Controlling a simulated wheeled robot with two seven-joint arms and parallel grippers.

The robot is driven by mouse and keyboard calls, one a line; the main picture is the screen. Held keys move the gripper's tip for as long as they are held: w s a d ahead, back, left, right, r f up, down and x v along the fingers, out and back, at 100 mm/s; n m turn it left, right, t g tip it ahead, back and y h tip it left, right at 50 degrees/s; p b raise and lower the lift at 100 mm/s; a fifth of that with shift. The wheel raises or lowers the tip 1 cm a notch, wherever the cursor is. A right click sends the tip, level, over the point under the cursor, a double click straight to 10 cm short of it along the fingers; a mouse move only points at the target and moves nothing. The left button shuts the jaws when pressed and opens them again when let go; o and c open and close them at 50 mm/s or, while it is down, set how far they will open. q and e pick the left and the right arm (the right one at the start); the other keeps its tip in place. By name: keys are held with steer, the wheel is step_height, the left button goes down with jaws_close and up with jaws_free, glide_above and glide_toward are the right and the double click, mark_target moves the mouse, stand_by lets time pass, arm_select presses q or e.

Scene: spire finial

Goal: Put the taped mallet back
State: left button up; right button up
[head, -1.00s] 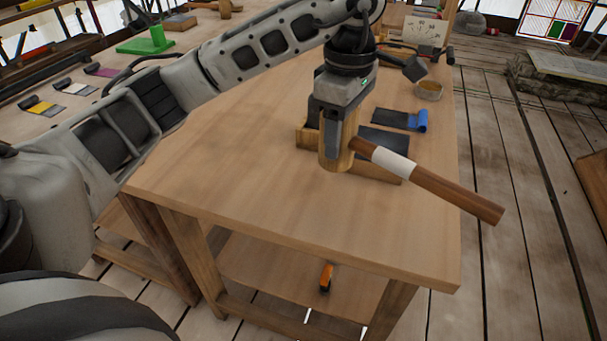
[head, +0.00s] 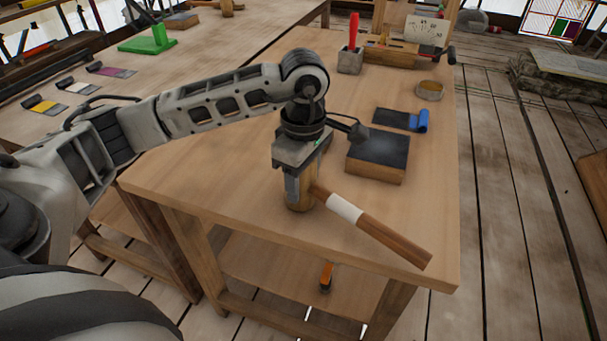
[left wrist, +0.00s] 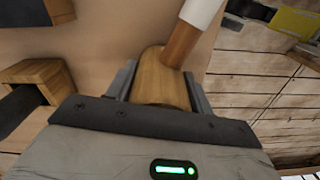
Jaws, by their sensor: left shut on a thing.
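The taped mallet has a light wooden head (head: 301,195) and a brown handle (head: 395,240) with a white tape band (head: 345,208). My left gripper (head: 296,188) is shut on the mallet's head, low over the front part of the workbench (head: 220,165). The handle points to the lower right, toward the bench's front right corner. In the left wrist view the head (left wrist: 160,80) sits between the two fingers, with the white tape (left wrist: 201,10) above it. I cannot tell whether the mallet touches the bench top. My right gripper is not in view.
A wooden block with a dark top (head: 377,160) stands just behind the mallet. Beyond are a blue-ended dark roll (head: 402,120), a small round bowl (head: 429,90) and a red-handled tool in a grey block (head: 350,60). The bench's left front is clear.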

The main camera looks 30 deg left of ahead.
arm_select(q)
steer(key=shift+f, duration=0.1)
steer(key=o, duration=1.3)
steer(key=shift+r, duration=0.35)
step_height(320, 180, up, 12)
steer(key=shift+f, duration=0.15)
steer(key=shift+f, duration=0.1)
